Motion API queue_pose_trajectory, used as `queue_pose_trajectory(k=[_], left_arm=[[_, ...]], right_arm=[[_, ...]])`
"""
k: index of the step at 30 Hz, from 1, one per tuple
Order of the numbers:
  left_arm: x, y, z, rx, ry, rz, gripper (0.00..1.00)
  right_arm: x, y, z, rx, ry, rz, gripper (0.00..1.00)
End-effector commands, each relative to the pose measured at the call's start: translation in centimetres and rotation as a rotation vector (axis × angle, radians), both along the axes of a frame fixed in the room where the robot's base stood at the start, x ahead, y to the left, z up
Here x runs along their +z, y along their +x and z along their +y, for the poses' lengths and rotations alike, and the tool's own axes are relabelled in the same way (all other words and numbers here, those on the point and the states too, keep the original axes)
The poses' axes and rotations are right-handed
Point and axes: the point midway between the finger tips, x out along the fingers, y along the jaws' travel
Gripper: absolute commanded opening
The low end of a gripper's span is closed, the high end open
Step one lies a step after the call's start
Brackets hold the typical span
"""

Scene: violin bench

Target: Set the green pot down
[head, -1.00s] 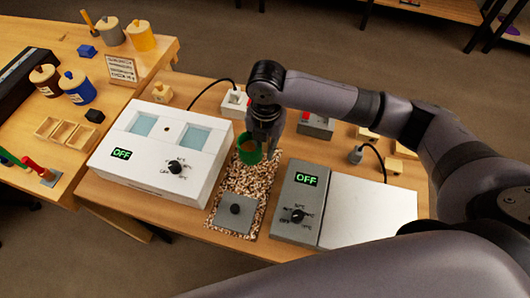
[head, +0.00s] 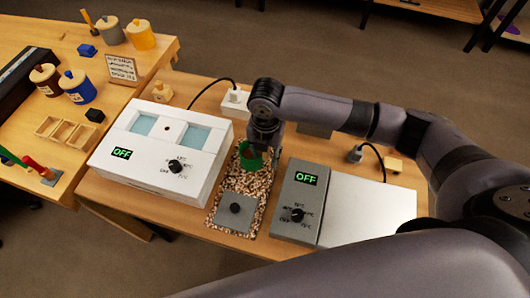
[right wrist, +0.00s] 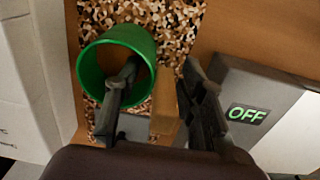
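The green pot (head: 250,160) is on the speckled mat (head: 226,180), between the white box and the grey unit. It also shows in the right wrist view (right wrist: 88,75), where I look into its open mouth. My right gripper (head: 262,152) is at the pot's right side. In the right wrist view its fingers (right wrist: 160,92) are spread apart, one over the pot's mouth and the other outside its right wall. A tan block-like piece (right wrist: 165,112) shows between them beside the pot. I see no finger pressed on the wall. My left gripper is not in view.
A grey plate with a black knob (head: 236,210) lies on the mat in front of the pot. The white box (head: 150,175) on the left and the grey unit (head: 297,202) on the right both read OFF. A white socket (head: 233,102) stands behind.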

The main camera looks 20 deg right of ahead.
Motion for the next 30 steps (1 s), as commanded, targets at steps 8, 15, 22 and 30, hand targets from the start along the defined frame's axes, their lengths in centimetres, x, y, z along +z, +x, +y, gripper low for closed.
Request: queue_pose_trajectory(k=[8,15,22,30], left_arm=[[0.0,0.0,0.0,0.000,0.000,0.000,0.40],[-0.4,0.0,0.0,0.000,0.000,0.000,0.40],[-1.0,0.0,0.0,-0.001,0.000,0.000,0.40],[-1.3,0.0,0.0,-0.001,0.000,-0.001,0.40]], right_arm=[[0.1,0.0,0.0,0.000,0.001,-0.001,0.38],[2.9,0.1,0.0,0.002,0.002,-0.005,0.38],[7.9,0.1,-0.1,0.001,0.000,-0.005,0.38],[11.7,0.0,-0.1,0.000,0.001,-0.002,0.38]])
